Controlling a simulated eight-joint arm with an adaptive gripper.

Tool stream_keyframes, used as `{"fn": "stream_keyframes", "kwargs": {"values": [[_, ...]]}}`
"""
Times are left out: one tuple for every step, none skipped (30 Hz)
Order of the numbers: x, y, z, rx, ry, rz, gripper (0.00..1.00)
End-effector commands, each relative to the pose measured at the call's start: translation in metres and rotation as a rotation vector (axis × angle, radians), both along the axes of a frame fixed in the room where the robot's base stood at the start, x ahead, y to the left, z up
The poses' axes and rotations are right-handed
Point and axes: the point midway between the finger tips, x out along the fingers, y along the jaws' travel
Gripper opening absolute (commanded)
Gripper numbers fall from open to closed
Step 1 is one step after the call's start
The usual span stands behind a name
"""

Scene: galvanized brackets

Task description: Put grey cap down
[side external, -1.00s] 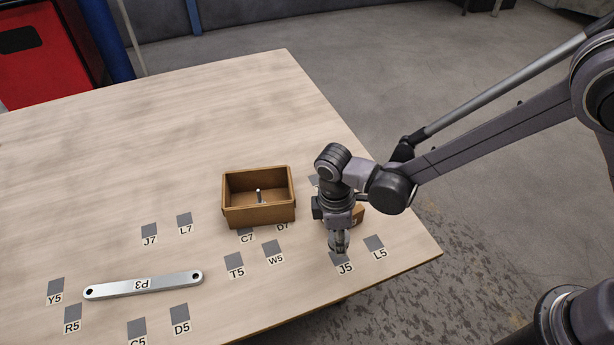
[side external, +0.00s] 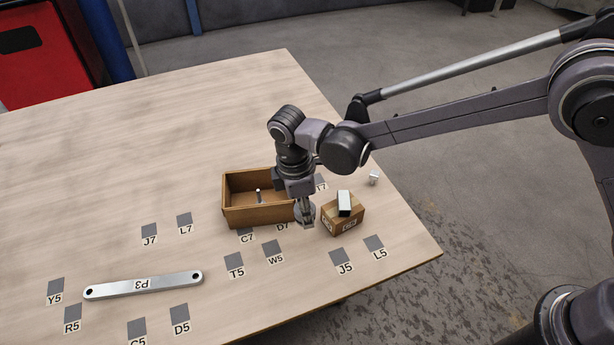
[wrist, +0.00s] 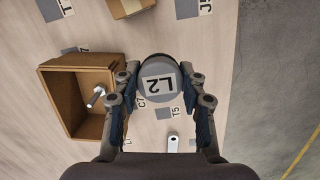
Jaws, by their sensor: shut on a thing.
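The grey cap is round, with an L2 label on its face, and shows between my fingers in the wrist view (wrist: 158,80). My gripper (wrist: 158,88) is shut on it, one finger on either side. In the side view my gripper (side external: 305,212) points down just right of the wooden box's near right corner. The cap (side external: 307,216) is partly hidden by the fingers there. I cannot tell whether it touches the table.
The open wooden box (side external: 258,216) holds a small metal bolt (side external: 258,196). A cardboard box (side external: 343,217) with a white block (side external: 344,203) on top stands close right. A small white piece (side external: 374,177) lies behind. Grey squares and bracket P3 (side external: 143,285) lie left and in front.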

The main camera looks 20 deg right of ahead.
Motion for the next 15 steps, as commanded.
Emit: {"fn": "stream_keyframes", "kwargs": {"values": [[0.001, 0.008, 0.000, 0.000, 0.000, 0.011, 0.07], [0.002, 0.011, -0.001, 0.000, 0.000, 0.015, 0.07], [0.002, 0.016, -0.002, 0.000, 0.000, 0.020, 0.07], [0.001, 0.020, -0.003, 0.000, 0.001, 0.023, 0.07], [0.000, 0.024, -0.005, 0.000, 0.001, 0.024, 0.07], [-0.001, 0.030, -0.009, 0.000, 0.001, 0.025, 0.07], [-0.003, 0.035, -0.012, 0.000, 0.000, 0.026, 0.07], [-0.005, 0.040, -0.015, 0.000, 0.000, 0.027, 0.07], [-0.007, 0.048, -0.020, 0.000, 0.000, 0.026, 0.07], [-0.008, 0.053, -0.024, 0.000, 0.000, 0.026, 0.07], [-0.010, 0.059, -0.027, -0.001, 0.000, 0.026, 0.07], [-0.012, 0.067, -0.032, -0.001, 0.000, 0.025, 0.07], [-0.014, 0.072, -0.036, -0.001, 0.000, 0.026, 0.07], [-0.016, 0.078, -0.039, -0.001, 0.000, 0.026, 0.07], [-0.018, 0.085, -0.044, -0.001, 0.000, 0.025, 0.07]]}}
